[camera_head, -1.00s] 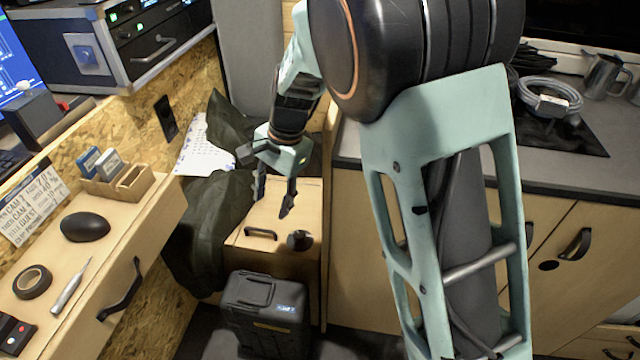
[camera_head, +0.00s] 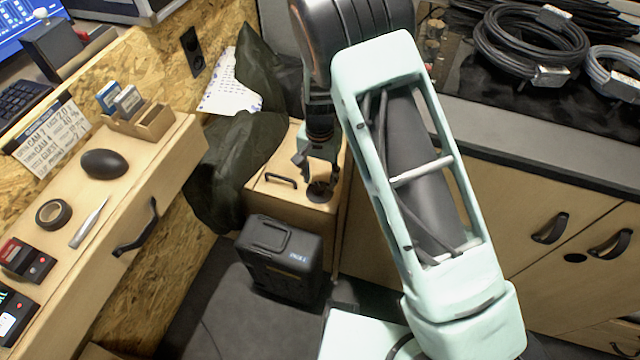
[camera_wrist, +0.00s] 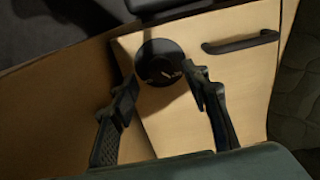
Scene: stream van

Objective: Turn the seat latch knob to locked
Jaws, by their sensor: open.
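The seat latch knob (camera_wrist: 160,62) is a round black knob with a small pale mark on its face, set on the light wood seat box (camera_wrist: 245,100). In the head view the knob (camera_head: 319,192) shows at the right of the box top, partly under my gripper (camera_head: 318,172). In the wrist view my gripper (camera_wrist: 163,95) is open, with one finger to the lower left of the knob and the other at its lower right. The right fingertip looks very close to the knob; I cannot tell whether it touches. Which position the knob points to is too small to read.
A black bar handle (camera_head: 281,180) is on the box beside the knob. A black case (camera_head: 278,258) stands on the floor in front. A dark green jacket (camera_head: 235,160) hangs over the left side. The wooden drawer desk (camera_head: 165,165) and the kitchen counter (camera_head: 540,135) flank the space.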

